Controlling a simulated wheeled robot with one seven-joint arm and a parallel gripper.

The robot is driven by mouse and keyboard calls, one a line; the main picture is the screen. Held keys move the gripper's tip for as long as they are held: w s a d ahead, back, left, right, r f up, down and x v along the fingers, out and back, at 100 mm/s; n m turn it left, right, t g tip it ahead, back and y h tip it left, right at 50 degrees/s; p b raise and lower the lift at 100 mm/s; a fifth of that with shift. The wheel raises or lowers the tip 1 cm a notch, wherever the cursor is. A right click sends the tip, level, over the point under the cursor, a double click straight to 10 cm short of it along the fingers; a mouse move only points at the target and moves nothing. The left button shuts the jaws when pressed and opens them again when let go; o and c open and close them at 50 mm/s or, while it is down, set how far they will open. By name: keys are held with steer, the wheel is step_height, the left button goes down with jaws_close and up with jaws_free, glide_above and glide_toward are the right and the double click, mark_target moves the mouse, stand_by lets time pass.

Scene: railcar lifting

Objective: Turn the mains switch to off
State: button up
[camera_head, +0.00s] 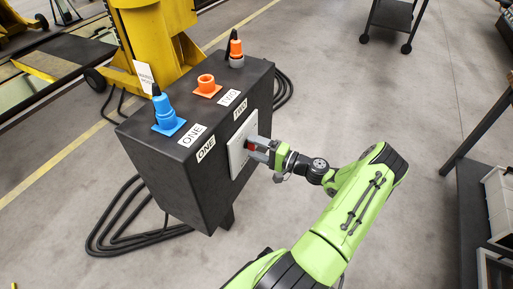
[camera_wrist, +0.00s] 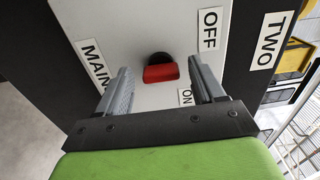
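The mains switch has a red handle on a dark round base (camera_wrist: 161,71), set in a pale panel (camera_head: 236,146) on the side of a black cabinet. In the wrist view, an "OFF" label (camera_wrist: 210,28) is at its upper right and an "ON" label (camera_wrist: 186,97) at its lower right. I cannot tell which label the handle points to. My gripper (camera_head: 257,148) is at the panel. In the wrist view my gripper (camera_wrist: 162,84) is open, its fingers either side of the handle with gaps on both sides.
The black cabinet (camera_head: 190,212) carries a blue plug (camera_head: 164,110), an orange socket (camera_head: 207,86) and an orange plug (camera_head: 236,50) on top. Black cables (camera_head: 118,215) lie on the floor around it. A yellow machine (camera_head: 160,40) stands behind.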

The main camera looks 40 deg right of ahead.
steer(key=p+v, duration=0.2)
steer(key=v, duration=1.3)
steer(key=shift+s, duration=0.35)
steer(key=shift+d+r, duration=0.1)
